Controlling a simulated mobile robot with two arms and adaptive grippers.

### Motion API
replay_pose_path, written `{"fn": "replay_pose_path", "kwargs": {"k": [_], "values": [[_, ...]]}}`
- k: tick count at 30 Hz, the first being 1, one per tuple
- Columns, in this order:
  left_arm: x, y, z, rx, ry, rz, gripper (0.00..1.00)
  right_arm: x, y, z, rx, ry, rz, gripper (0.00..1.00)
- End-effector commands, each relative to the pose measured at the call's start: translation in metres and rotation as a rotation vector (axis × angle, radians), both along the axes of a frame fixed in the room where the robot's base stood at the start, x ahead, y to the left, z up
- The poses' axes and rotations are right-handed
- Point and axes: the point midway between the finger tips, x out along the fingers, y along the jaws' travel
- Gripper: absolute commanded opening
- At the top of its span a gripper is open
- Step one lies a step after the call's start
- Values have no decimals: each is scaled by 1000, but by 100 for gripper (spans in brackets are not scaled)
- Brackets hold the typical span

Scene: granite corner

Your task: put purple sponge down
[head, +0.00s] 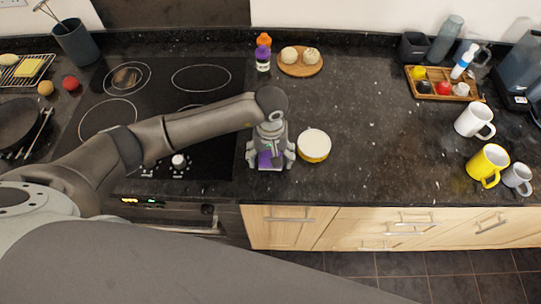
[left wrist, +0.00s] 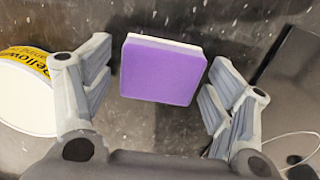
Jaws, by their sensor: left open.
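The purple sponge (left wrist: 162,72) is a flat block with a purple face and a pale layer behind it. In the left wrist view it lies between the two fingers of my left gripper (left wrist: 158,95), with gaps on both sides. In the head view the sponge (head: 268,160) is partly hidden under my left gripper (head: 270,163), near the front edge of the dark granite counter (head: 370,130). The left gripper is open. I cannot tell for sure from these views whether the sponge rests fully on the counter. My right gripper is not in view.
A round yellow tub with a white lid (head: 314,145) stands close right of the left gripper. The black hob (head: 150,100) is to the left. Mugs (head: 474,121) stand at the right. A round board with buns (head: 300,65) is behind. The counter between tub and mugs is clear.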

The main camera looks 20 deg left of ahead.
Motion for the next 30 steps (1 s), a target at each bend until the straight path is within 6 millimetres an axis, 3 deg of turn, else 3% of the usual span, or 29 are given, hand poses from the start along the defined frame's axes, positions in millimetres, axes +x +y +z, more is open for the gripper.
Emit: {"fn": "replay_pose_path", "kwargs": {"k": [6,8,21,30], "values": [[0,0,5,0,1,0,78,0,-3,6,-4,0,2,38],[1,0,8,-1,-4,-1,78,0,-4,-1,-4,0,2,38],[2,0,94,0,-6,-1,78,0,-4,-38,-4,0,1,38],[0,0,121,0,0,1,78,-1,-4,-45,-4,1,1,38]]}}
